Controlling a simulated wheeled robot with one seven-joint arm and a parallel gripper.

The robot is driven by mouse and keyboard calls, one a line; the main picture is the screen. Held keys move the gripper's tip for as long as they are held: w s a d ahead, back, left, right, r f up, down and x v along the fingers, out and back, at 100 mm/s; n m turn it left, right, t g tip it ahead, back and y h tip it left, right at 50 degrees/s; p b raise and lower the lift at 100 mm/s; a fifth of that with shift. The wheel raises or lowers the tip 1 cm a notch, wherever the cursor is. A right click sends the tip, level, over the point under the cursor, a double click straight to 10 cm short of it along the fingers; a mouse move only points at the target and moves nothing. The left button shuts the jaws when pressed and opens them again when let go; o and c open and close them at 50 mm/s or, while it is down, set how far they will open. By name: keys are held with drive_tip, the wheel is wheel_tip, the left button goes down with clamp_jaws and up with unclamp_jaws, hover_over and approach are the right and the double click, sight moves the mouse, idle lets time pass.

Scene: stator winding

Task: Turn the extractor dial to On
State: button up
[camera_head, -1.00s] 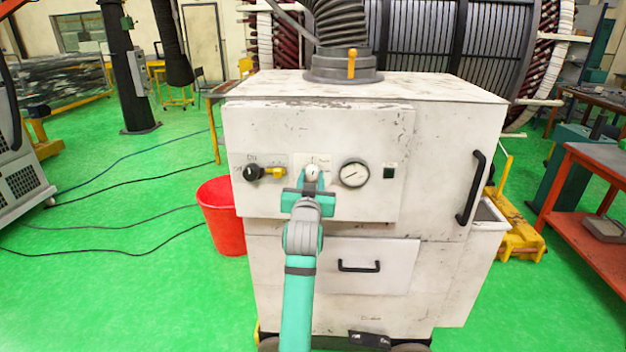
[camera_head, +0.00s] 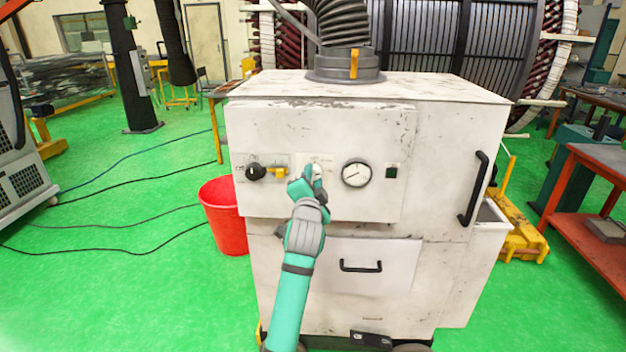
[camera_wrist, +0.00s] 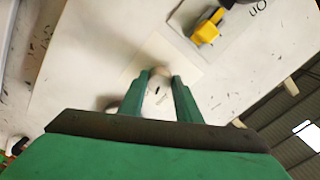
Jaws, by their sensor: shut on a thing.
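A pale cabinet (camera_head: 320,120) fills the middle of the head view, with a control panel across its upper front. My gripper (camera_head: 306,180) is at that panel, in front of a small round white dial (camera_wrist: 161,86). In the wrist view my two green fingers (camera_wrist: 159,92) stand on either side of the dial and are shut on it. A dark mark shows on the dial's face. In the head view my fingers cover most of the dial and its plate, so I cannot read its setting.
A black knob (camera_head: 255,171) and yellow lever (camera_head: 278,171) are left of the dial. A round gauge (camera_head: 356,173) and dark green button (camera_head: 391,171) are to its right. A drawer handle (camera_head: 361,266) is below. A red bucket (camera_head: 224,218) stands left of the cabinet.

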drive_tip(key=shift+m, duration=1.7)
drive_tip(key=shift+a, duration=0.15)
drive_tip(key=shift+d+m, duration=0.3)
drive_tip(key=shift+d, duration=0.1)
drive_tip(key=shift+a, duration=0.1)
drive_tip(key=o, duration=1.1)
drive_tip(key=shift+c, duration=0.2)
drive_tip(key=shift+a, duration=0.2)
